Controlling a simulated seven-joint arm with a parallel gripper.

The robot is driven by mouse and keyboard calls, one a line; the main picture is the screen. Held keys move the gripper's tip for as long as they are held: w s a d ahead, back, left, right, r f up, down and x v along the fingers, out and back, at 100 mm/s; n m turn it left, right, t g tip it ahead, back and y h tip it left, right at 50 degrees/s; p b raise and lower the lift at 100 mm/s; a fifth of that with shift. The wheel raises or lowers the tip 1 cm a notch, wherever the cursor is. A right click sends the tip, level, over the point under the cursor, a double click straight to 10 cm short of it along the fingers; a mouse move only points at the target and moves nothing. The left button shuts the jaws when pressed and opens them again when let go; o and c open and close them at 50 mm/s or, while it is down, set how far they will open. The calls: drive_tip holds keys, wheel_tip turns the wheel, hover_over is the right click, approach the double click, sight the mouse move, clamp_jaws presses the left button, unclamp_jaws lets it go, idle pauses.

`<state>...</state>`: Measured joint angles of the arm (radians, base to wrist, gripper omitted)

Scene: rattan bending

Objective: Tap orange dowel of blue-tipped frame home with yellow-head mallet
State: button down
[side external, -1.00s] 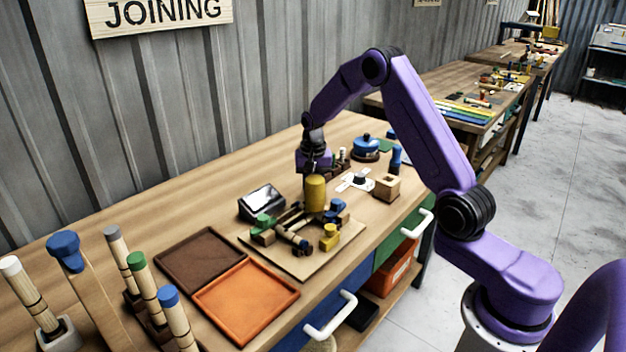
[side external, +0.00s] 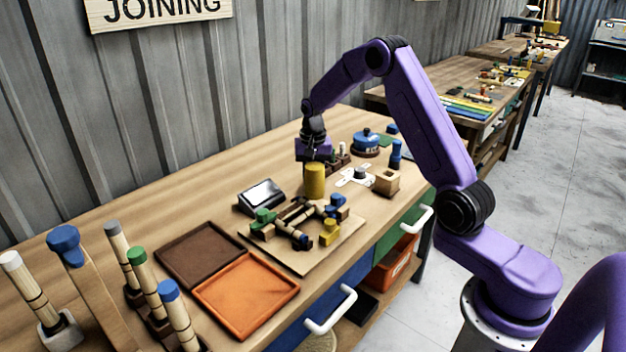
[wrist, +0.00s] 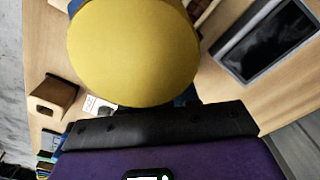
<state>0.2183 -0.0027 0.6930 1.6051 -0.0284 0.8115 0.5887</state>
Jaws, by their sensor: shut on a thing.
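My gripper (side external: 314,158) is shut on the yellow-head mallet (side external: 315,181), whose yellow head hangs below the fingers. The head is just above or behind the far side of the jig board (side external: 318,262); its exact clearance cannot be told. In the wrist view the round yellow head (wrist: 133,50) fills the upper middle and hides what lies beyond it. A small frame (side external: 287,229) of tan and dark rails lies on the board, with a blue tip at its near end. Green, blue and yellow blocks stand around it. I cannot make out the orange dowel.
A black-screened device (side external: 262,196) stands left of the mallet. A brown tray (side external: 170,250) and an orange tray (side external: 238,330) lie to the left. A wooden block (side external: 387,183) and a blue round pot (side external: 366,143) are to the right. Several tipped rods stand at the near left.

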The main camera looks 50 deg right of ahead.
drive_tip(key=shift+r, duration=2.55)
